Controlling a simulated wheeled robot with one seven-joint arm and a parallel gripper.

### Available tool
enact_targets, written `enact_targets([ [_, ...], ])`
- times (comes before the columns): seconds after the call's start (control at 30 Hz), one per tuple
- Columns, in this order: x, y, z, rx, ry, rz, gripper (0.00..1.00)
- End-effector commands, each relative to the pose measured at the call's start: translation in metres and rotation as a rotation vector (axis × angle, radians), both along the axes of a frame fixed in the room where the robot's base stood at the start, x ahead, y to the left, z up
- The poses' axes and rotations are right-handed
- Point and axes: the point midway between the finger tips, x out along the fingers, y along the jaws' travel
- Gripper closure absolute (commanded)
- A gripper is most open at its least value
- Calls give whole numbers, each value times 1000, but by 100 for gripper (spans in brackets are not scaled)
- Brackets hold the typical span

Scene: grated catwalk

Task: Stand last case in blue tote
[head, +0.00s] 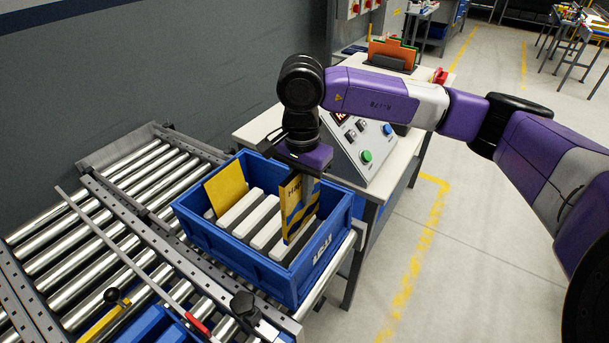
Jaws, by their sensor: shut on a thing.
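The blue tote (229,252) stands on the roller conveyor near the picture's middle. Inside it, a yellow case (226,189) leans at the left end, and several white bars or dividers (266,221) lie in a row. My gripper (306,182) points down over the tote's right part and is shut on a yellow case with dark blue markings (294,218). This held case is upright, with its lower part inside the tote. Whether its bottom touches the tote floor is hidden.
The roller conveyor (92,225) runs on the left, with a metal rail and black knobs near the tote. A control panel (367,143) with buttons stands on a white table close behind the tote and under my arm. Open floor (470,240) lies at right.

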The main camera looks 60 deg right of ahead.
Motion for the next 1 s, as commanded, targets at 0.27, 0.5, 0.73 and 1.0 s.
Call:
enact_targets([
  [0.27, 1, 1, -12, 0, 5, 12, 100],
  [0.5, 0, 1, -31, 0, 6, 11, 100],
  [0.73, 0, 1, -50, 0, 6, 11, 100],
  [1.0, 1, 0, -54, -2, 5, 11, 100],
])
